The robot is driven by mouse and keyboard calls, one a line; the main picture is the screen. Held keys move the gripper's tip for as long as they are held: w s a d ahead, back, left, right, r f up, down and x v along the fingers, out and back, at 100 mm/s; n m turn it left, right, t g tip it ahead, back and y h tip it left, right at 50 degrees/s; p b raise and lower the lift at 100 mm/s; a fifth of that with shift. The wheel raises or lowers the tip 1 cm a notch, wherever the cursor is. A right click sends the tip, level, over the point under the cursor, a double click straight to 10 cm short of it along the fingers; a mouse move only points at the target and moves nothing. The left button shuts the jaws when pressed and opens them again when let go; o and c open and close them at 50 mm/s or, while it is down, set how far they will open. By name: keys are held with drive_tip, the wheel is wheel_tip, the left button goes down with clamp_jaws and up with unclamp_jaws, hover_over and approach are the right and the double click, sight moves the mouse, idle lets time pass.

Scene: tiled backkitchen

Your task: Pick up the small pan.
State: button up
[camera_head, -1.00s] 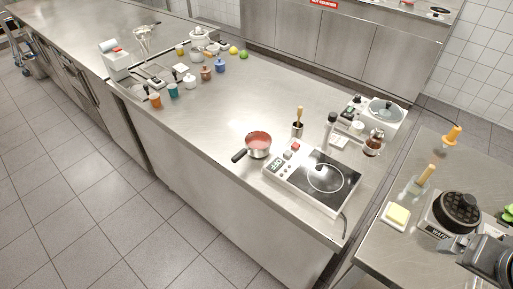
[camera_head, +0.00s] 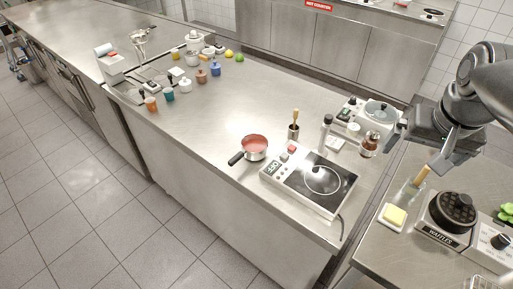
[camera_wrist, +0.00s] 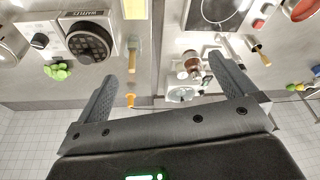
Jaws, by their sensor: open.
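The small pan (camera_head: 254,147) has a reddish inside, a metal rim and a black handle pointing to the lower left. It stands on the steel counter (camera_head: 205,125), left of the induction cooker. In the wrist view, the pan (camera_wrist: 304,9) is cut off at the upper right corner. My gripper (camera_head: 421,148) is at the right in the head view, above the gap between the counter and the right-hand table, well away from the pan. In the wrist view its two fingers (camera_wrist: 163,82) are spread wide with nothing held between them.
The induction cooker (camera_head: 311,183) stands right of the pan. A utensil pot (camera_head: 293,132), a pepper mill (camera_head: 325,135) and a scale (camera_head: 376,115) stand behind. The waffle maker (camera_head: 450,213) and butter dish (camera_head: 394,217) are on the right table. Counter left of the pan is clear.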

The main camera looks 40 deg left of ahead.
drive_tip(key=w+a+f+n+g, duration=0.15)
drive_tip(key=w+a, duration=0.25)
drive_tip(key=a, duration=0.8)
drive_tip(key=n+g+h, duration=0.1)
drive_tip(key=n+g, duration=0.1)
drive_tip(key=n, duration=0.2)
hover_over(255, 145)
drive_tip(key=s+d, duration=0.2)
drive_tip(key=s, duration=0.1)
wheel_tip(255, 145, down, 11)
drive_tip(key=f, duration=1)
drive_tip(key=shift+w+f, duration=0.2)
drive_tip(key=c, duration=1.2)
drive_tip(key=shift+c, duration=0.3)
drive_tip(key=shift+r, duration=0.2)
